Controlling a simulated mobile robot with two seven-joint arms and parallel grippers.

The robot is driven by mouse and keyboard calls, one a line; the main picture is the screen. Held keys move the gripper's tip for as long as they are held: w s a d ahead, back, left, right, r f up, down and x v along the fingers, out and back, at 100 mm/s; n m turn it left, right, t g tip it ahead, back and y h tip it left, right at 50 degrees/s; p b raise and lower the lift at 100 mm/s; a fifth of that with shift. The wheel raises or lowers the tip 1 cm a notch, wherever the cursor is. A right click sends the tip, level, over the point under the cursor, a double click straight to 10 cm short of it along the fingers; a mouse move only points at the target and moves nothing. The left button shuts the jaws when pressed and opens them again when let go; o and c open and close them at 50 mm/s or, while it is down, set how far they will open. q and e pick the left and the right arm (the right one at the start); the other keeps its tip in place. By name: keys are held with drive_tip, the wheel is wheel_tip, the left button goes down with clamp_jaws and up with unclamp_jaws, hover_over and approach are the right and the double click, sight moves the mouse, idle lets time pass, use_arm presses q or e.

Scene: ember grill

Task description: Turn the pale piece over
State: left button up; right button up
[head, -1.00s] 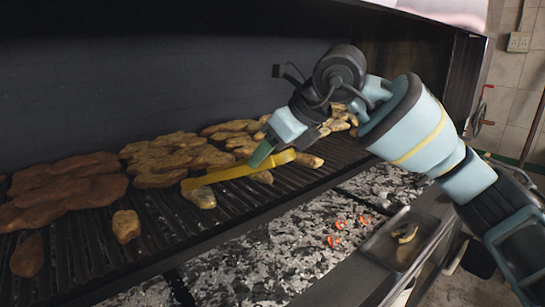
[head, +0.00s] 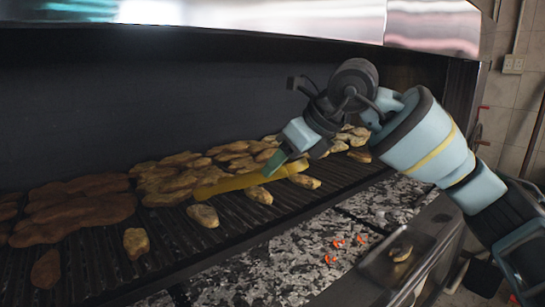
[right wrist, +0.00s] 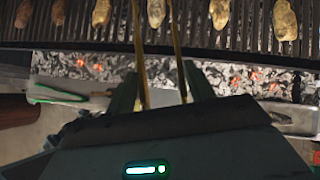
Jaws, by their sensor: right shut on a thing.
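My right gripper (head: 280,164) is shut on yellow tongs (head: 240,181), which reach left over the grill grate. In the right wrist view the two tong arms (right wrist: 141,60) stand apart, with a pale yellow piece (right wrist: 156,12) showing between them. In the head view the tong tips are above and behind a pale piece (head: 203,216) in the front row, apart from it in the picture. Another pale piece (head: 259,195) lies just in front of the tong arms. Several front pieces look pale, so I cannot tell for sure which is meant. My left gripper is not in view.
Browned meat (head: 75,209) and a cluster of pieces cover the back of the grate (head: 175,240). Grey coals (head: 270,270) with red embers lie below its front edge. A metal tray (head: 390,268) holding one piece stands at the front right. The dark hood hangs above.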

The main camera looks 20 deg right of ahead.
drive_tip(key=s+d, duration=0.4)
drive_tip(key=s, duration=0.4)
drive_tip(key=s+d, duration=0.5)
drive_tip(key=s, duration=0.2)
drive_tip(key=shift+s, duration=0.4)
drive_tip(key=shift+f, duration=0.15)
